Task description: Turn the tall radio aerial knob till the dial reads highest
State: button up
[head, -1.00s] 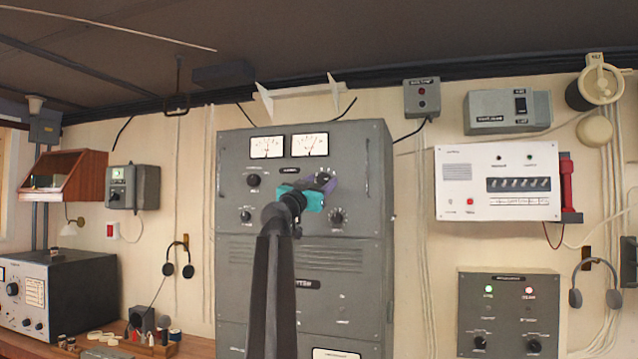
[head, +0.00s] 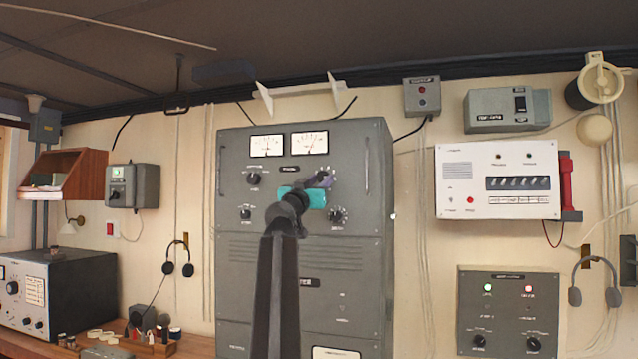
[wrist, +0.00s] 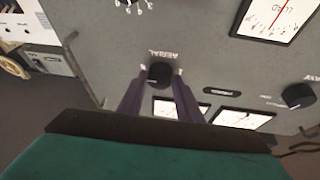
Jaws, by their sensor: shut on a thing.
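The tall grey radio cabinet (head: 345,262) stands upright against the wall. Near its top are two white meters, left (head: 267,145) and right (head: 310,143). The right meter's reddish needle leans right of upright; its scale is too small to read. My gripper (head: 326,177), teal with purple fingers, reaches the panel below the right meter and hides the knob there. In the wrist view the lettering is upside down. There the black knob (wrist: 160,74) marked AERIAL sits between my fingertips (wrist: 160,73), which are shut on it. My fingers partly cover the meters below it.
Other knobs sit nearby: one at upper left (head: 254,179), one at lower left (head: 246,214) and one at lower right (head: 338,215). A vertical handle (head: 367,165) stands at the panel's right side. A white wall unit (head: 497,180) hangs farther right.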

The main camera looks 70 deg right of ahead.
jog(key=shift+s+r+n+t+p, duration=0.15)
jog(key=shift+n+t+p, duration=0.55)
jog(key=shift+n, duration=0.8)
jog(key=shift+s+n+t+p, duration=0.15)
jog(key=shift+n+t+p, duration=0.65)
jog(key=shift+n, duration=0.3)
jog(key=n+t+p, duration=0.1)
jog(key=n+p, duration=0.2)
jog(key=p, duration=0.2)
jog(key=shift+s+r+t, duration=0.1)
jog(key=shift+r+t, duration=0.05)
jog(key=shift+t, duration=0.25)
jog(key=shift+n+t+p, duration=0.4)
jog(key=shift+n+p, duration=0.6)
jog(key=shift+p, duration=0.75)
jog(key=o, duration=1)
jog(key=shift+d+f, duration=0.1)
jog(key=shift+f, duration=0.1)
jog(key=shift+o, duration=0.2)
jog(key=shift+f, duration=0.1)
